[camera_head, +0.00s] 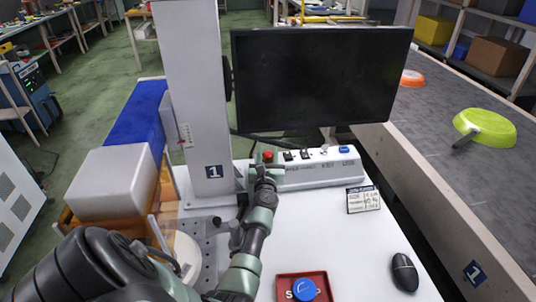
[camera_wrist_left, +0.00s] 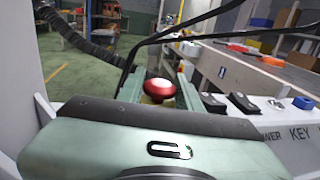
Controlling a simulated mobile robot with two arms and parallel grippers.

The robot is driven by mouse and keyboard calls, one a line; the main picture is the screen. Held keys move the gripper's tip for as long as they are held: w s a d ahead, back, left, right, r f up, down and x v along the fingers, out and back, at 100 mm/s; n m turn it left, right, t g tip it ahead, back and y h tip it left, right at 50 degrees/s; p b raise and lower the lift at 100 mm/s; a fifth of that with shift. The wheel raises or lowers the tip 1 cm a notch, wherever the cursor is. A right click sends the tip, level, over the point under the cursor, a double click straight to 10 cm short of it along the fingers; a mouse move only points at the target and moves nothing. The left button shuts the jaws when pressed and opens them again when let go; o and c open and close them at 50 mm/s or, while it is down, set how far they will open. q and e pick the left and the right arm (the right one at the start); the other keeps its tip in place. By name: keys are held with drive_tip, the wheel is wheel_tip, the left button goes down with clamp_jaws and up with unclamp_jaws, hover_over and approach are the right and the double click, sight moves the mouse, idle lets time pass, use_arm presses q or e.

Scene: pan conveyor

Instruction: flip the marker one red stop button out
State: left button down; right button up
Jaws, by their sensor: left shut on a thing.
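The red stop button (camera_head: 268,156) stands at the left end of the white control panel (camera_head: 320,173), beside the column marked 1 (camera_head: 214,171). In the left wrist view its round red head (camera_wrist_left: 159,88) sits between my two green fingers, with a yellow part below it. My left gripper (camera_head: 265,168) reaches the panel from the front and is shut on the red stop button (camera_wrist_left: 159,87). The gripper hides the button's lower part in the head view. My right gripper is not in view.
Black switches (camera_head: 306,153) and a blue button (camera_head: 344,149) sit right of the stop button. A dark monitor (camera_head: 320,75) hangs above. A red stop box with a blue knob (camera_head: 303,288) and a mouse (camera_head: 404,272) lie in front. A conveyor (camera_head: 430,130) carries pans at right.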

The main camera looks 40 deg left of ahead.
use_arm(q)
drive_tip(key=shift+r+p, duration=0.8)
drive_tip(key=shift+r, duration=0.15)
drive_tip(key=c, duration=0.9)
unclamp_jaws()
drive_tip(key=shift+r, duration=0.1)
drive_tip(key=shift+c, duration=0.2)
drive_tip(key=shift+s+d, duration=0.2)
drive_tip(key=p+v, duration=0.1)
drive_tip(key=v, duration=0.6)
drive_tip(key=shift+s+d, duration=0.1)
